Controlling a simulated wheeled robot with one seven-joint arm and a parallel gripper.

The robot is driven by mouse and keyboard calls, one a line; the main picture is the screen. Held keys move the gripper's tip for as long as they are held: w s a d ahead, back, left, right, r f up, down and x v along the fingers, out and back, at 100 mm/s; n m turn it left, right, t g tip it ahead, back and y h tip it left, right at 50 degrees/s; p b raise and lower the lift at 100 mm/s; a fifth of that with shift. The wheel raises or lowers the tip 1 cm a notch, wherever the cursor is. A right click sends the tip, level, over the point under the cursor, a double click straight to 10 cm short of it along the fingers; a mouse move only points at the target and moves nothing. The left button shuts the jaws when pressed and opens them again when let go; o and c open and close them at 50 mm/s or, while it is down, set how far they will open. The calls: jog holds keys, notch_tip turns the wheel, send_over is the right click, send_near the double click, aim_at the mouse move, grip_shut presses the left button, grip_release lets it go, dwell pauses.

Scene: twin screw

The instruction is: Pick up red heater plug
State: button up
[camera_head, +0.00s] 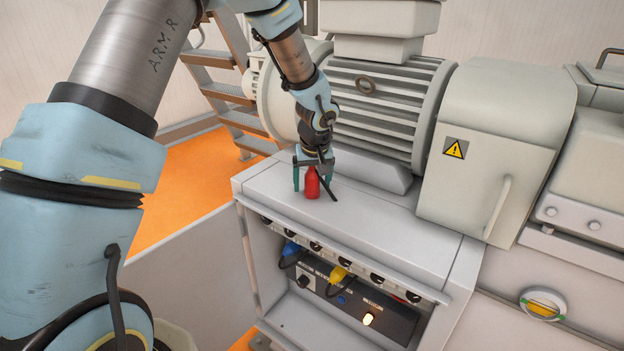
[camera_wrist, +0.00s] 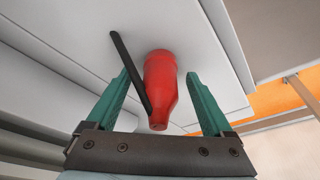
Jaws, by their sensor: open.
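The red heater plug (camera_head: 312,184) stands upright on the grey cabinet top, with a black cable or strip beside it. My gripper (camera_head: 312,186) is above it, pointing down, with its green fingers on either side of the plug. In the wrist view the red plug (camera_wrist: 160,85) lies between the two open fingers of my gripper (camera_wrist: 162,88), with gaps visible on both sides. The black strip (camera_wrist: 130,70) runs along the plug's left side there. Whether the strip touches the plug is unclear.
The grey cabinet top (camera_head: 400,228) is otherwise clear in front. A ribbed motor (camera_head: 385,110) stands close behind. A cover with a warning sign (camera_head: 500,130) is to the right. Blue (camera_head: 291,248) and yellow (camera_head: 338,274) plugs sit in the cabinet front below.

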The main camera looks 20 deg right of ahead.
jog(key=shift+w+f, duration=0.1)
jog(key=shift+f, duration=0.25)
jog(key=shift+c, duration=0.2)
jog(key=c, duration=1.3)
